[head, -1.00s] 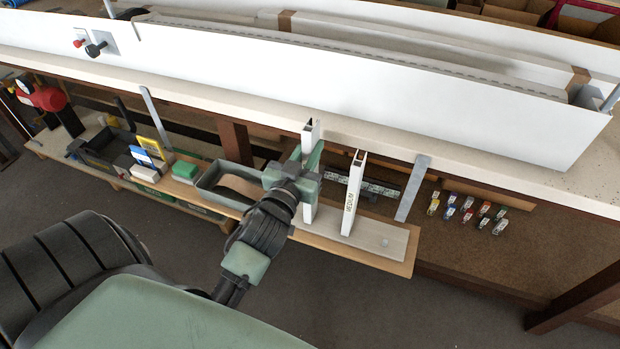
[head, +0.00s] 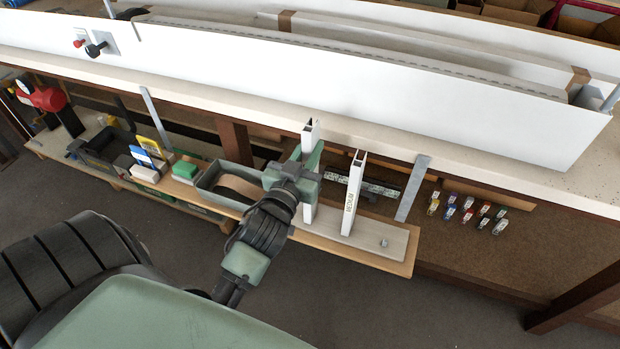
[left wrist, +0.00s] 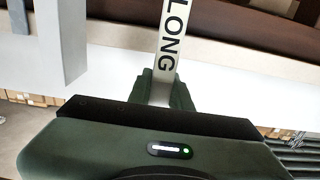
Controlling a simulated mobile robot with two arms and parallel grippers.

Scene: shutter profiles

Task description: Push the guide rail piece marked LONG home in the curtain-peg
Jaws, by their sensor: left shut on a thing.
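The guide rail piece marked LONG (left wrist: 171,40) is a white upright profile with black letters in the left wrist view. In the head view it is the left white upright (head: 310,135), partly hidden by my gripper. My left gripper (head: 309,172) is shut on it. The gripper's green fingers also show around the profile in the left wrist view (left wrist: 163,92). A second white profile marked MEDIUM (head: 353,190) stands upright to its right on the pale board (head: 375,237). My right gripper is out of view.
An open grey-green tray (head: 205,193) stands left of the gripper. A grey upright strip (head: 412,190) stands right of the MEDIUM profile. Several small coloured items (head: 467,210) lie further right. A long white shutter box (head: 370,85) is on the bench above.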

